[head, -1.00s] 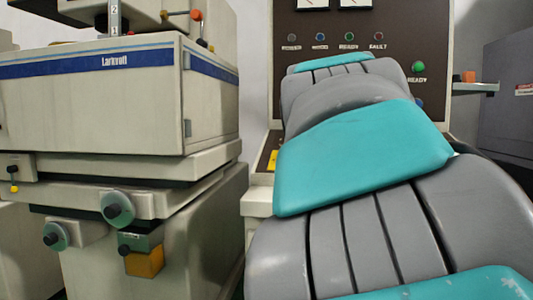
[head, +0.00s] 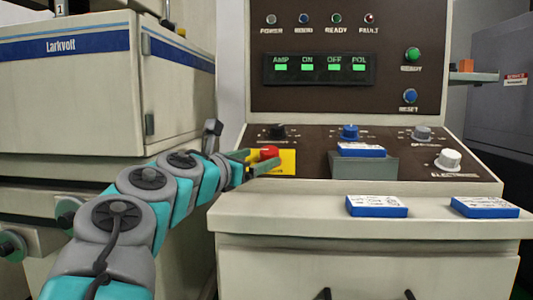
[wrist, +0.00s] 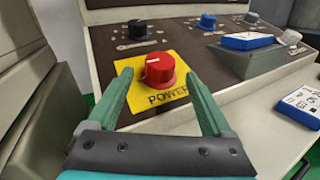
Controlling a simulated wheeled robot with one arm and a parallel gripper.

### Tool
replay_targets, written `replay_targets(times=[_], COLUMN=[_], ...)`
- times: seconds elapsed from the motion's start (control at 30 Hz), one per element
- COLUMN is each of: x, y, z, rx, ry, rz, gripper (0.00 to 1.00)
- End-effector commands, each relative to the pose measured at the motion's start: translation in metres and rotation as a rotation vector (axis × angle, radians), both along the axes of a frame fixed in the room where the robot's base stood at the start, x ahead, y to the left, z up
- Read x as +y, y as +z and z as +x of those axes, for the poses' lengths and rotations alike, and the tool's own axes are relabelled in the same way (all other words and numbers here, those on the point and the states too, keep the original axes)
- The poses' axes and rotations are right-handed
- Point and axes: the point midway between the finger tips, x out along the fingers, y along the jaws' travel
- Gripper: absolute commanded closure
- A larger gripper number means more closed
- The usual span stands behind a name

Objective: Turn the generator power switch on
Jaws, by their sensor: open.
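The generator power switch is a red rotary knob (head: 268,153) on a yellow plate (head: 287,163) at the left of the sloped control panel. In the wrist view the red knob (wrist: 159,69) has a pale pointer line, and "POWER" is printed on the plate below it. My gripper (head: 249,162) comes from the lower left and is at the knob. In the wrist view its two green fingers (wrist: 160,90) are open, one on each side of the knob. Gaps show between fingers and knob there, so it is not clasped.
The sloped panel also has a black knob (head: 278,132), a blue knob (head: 348,132) and a white knob (head: 447,158). A grey block (head: 364,167) carries a blue-edged box (head: 360,150). Similar boxes (head: 376,206) (head: 485,207) lie on the shelf. The Larkvolt machine (head: 75,90) stands left.

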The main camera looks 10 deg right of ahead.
Motion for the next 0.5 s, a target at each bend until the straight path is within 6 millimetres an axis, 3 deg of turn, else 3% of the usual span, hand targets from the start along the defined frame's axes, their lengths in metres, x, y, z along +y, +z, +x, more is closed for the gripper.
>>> replay_targets(times=[0.23, 0.5], x=[-0.027, -0.037], y=[0.001, 0.0], z=[0.026, 0.038], rx=[0.0, -0.001], ry=[-0.004, 0.0], rz=[0.004, 0.004], gripper=[0.16, 0.16])
